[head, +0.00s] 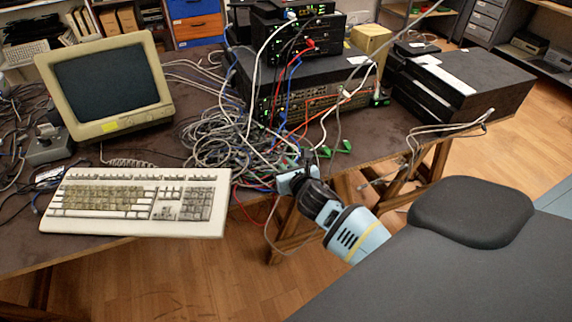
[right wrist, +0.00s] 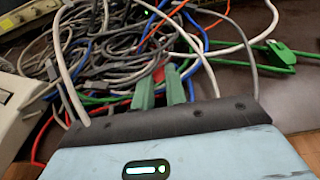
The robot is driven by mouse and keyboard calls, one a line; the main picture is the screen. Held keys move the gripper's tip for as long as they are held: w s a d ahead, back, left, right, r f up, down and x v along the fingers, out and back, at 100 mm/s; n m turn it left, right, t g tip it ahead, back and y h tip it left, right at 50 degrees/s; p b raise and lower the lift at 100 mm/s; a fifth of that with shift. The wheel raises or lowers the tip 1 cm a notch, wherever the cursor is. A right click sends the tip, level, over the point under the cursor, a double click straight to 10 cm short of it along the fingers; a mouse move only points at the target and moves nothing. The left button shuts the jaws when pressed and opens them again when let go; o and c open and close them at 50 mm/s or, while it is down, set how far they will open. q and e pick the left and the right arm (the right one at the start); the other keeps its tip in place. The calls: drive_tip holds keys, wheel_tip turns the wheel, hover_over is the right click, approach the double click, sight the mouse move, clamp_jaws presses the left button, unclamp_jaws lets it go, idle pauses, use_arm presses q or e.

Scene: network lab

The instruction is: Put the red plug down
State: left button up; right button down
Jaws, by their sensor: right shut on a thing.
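My right gripper (head: 287,180) reaches in from the lower right to the front edge of the dark table, beside the tangle of cables. In the right wrist view its two green fingertips (right wrist: 160,92) are close together, with a small bit of the red plug (right wrist: 159,75) showing between them. Most of the plug is hidden by the fingers, and in the head view the gripper hides it. I cannot tell whether the plug touches the table or the cables. My left gripper is not in view.
A cable tangle (head: 222,138) lies just behind the gripper. A keyboard (head: 135,203) and monitor (head: 105,85) stand to the left. Stacked network devices (head: 300,85) with plugged cables stand behind. Green plugs (head: 342,147) lie to the right, near some bare tabletop (head: 385,140).

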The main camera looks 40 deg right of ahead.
drive_tip(key=shift+s+f, duration=0.2)
drive_tip(key=shift+f, duration=0.35)
drive_tip(key=c, duration=1.5)
unclamp_jaws()
drive_tip(key=shift+f, duration=0.1)
drive_tip(key=shift+o, duration=0.3)
drive_tip(key=shift+s+f, duration=0.1)
drive_tip(key=shift+a, duration=0.1)
drive_tip(key=shift+r, duration=0.75)
drive_tip(key=p+v, duration=0.1)
drive_tip(key=v, duration=1)
drive_tip(key=shift+s+r+p, duration=0.25)
drive_tip(key=shift+r+p, duration=0.05)
drive_tip(key=shift+p, duration=0.05)
